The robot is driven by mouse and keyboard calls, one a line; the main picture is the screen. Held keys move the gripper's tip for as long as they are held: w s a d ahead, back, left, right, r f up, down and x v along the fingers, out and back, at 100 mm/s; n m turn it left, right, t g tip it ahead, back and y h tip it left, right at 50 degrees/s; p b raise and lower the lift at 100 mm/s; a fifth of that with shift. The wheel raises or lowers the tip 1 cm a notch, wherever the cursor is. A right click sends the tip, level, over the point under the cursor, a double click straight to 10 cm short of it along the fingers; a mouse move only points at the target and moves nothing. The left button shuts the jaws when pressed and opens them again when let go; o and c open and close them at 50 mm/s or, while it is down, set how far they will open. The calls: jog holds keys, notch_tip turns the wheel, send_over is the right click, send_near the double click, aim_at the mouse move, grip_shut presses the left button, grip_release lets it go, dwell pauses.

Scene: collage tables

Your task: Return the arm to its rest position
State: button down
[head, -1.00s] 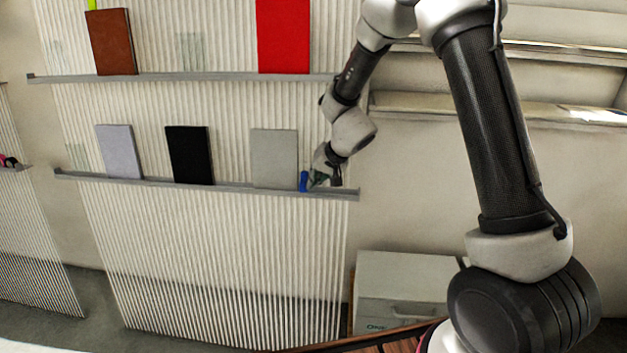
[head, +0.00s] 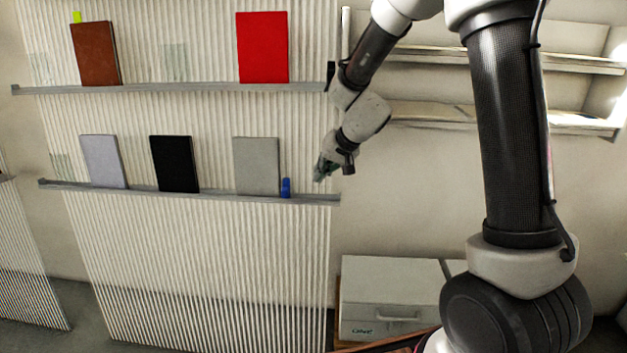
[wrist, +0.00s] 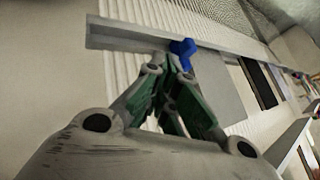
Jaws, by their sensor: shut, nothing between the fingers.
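My gripper (head: 322,171) is at the right end of the lower ledge in the head view, with nothing held. In the wrist view its green-lined fingers (wrist: 172,70) come together at the tips. A small blue object (head: 286,188) stands on the lower ledge (head: 215,194), just right of a grey panel (head: 257,166). It also shows just beyond the fingertips in the wrist view (wrist: 183,52). In the head view there is a gap between it and my gripper.
A black panel (head: 174,164) and a lavender panel (head: 103,161) stand on the same ledge. The upper ledge (head: 180,88) holds a red panel (head: 263,48) and a brown one (head: 96,54). Wall shelves (head: 440,112) lie behind my arm. A grey box (head: 385,290) stands below.

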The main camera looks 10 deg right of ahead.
jog(key=s+d+n+g, duration=0.1)
jog(key=s+d+g, duration=0.25)
jog(key=s, duration=0.95)
jog(key=s+d+r+h, duration=0.1)
jog(key=s+d+r, duration=0.3)
jog(key=s, duration=0.3)
jog(key=s+d+r+t+h, duration=0.1)
jog(key=s+d+r, duration=0.3)
jog(key=s, duration=0.3)
jog(key=s+d+r+n+h, duration=0.1)
jog(key=s+d+r+h, duration=0.1)
jog(key=s+d+r, duration=0.3)
jog(key=shift+s+r+t, duration=0.3)
jog(key=shift+s+t, duration=0.05)
jog(key=shift+s, duration=0.9)
